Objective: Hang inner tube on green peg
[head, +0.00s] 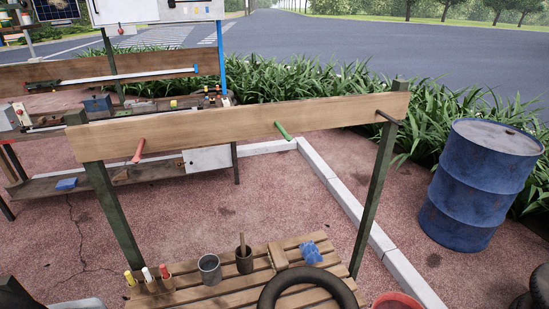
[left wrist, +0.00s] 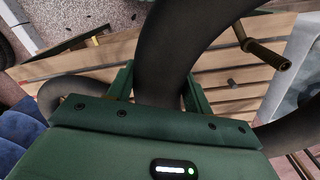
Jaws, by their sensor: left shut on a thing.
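The inner tube (head: 311,281) is a thick black ring at the bottom edge of the head view, partly cut off, in front of the slatted bench. In the left wrist view the black tube (left wrist: 180,42) passes between the fingers of my green left gripper (left wrist: 160,80), which is shut on it. My left gripper is outside the head view. The green peg (head: 283,130) sticks out from the middle of the wooden board (head: 235,122), above and behind the tube, with nothing hanging on it. My right gripper is not seen.
A red peg (head: 138,150) and a dark metal peg (head: 389,118) are on the same board. The slatted bench (head: 215,291) below holds markers, a grey cup (head: 210,269), a dark cup (head: 244,261), a brush and a blue item. A blue drum (head: 482,185) stands at right.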

